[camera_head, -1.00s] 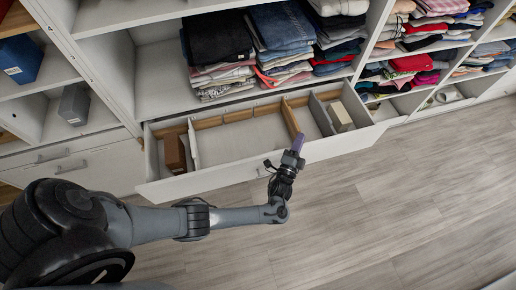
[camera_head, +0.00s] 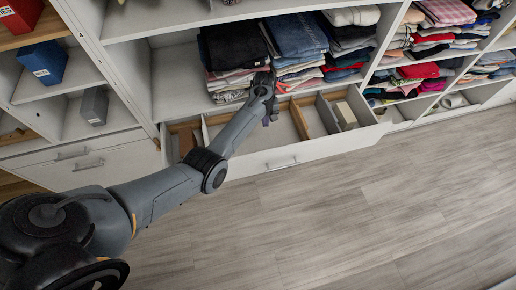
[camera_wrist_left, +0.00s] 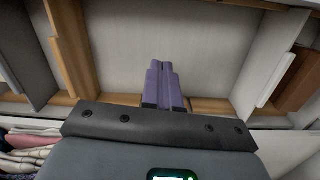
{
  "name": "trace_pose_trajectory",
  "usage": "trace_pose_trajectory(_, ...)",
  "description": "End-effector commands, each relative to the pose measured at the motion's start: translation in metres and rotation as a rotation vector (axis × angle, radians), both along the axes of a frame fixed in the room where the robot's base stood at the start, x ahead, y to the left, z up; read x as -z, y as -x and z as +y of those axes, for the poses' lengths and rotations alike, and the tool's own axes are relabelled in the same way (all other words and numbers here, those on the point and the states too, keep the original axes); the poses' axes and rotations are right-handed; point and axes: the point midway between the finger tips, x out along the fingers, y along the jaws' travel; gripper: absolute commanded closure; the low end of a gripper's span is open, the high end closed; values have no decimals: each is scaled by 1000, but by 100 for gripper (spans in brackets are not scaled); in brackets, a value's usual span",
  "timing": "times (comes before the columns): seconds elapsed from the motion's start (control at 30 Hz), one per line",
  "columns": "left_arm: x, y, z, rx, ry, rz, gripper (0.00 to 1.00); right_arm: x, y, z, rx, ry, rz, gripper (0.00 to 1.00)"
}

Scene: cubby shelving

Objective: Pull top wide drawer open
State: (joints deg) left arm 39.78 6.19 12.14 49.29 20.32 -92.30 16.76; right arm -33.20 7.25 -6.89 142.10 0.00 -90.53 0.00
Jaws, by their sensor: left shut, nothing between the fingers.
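The top wide drawer (camera_head: 330,147) stands pulled out below the shelf of folded clothes. Its bar handle (camera_head: 281,164) is on the white front panel. The drawer interior with its dividers also shows in the left wrist view (camera_wrist_left: 205,45). My left gripper (camera_head: 267,120) is above the inside of the drawer, behind the front panel and apart from the handle. Its purple fingers (camera_wrist_left: 160,70) are shut together with nothing between them. My left forearm hides part of the drawer's left side. My right gripper is not in view.
Folded jeans (camera_head: 299,36) and other clothes fill the shelf above the drawer. A small light box (camera_head: 345,113) lies in the drawer's right compartment. Closed drawers (camera_head: 75,167) are at the left. The wooden floor (camera_head: 370,205) in front is clear.

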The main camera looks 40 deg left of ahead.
Motion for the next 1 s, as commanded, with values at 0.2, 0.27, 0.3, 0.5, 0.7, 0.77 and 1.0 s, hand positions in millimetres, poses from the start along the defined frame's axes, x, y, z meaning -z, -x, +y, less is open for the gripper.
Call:
trace_pose_trajectory(0.2, -36, 20, -14, -89, 189, 156, 100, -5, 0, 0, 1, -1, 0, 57)
trace_pose_trajectory(0.27, -39, 24, -15, -98, 211, 179, 100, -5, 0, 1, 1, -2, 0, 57)
trace_pose_trajectory(0.3, -40, 26, -16, -103, 220, 190, 100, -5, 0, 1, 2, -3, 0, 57)
trace_pose_trajectory(0.5, -25, 31, -23, -106, 231, 203, 100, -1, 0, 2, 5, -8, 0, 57)
trace_pose_trajectory(0.7, 8, 38, -34, -105, 230, 202, 100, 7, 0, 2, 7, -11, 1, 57)
trace_pose_trajectory(0.77, 19, 40, -37, -105, 230, 202, 100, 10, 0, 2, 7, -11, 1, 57)
trace_pose_trajectory(1.0, 50, 50, -53, -103, 229, 200, 100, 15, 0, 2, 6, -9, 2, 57)
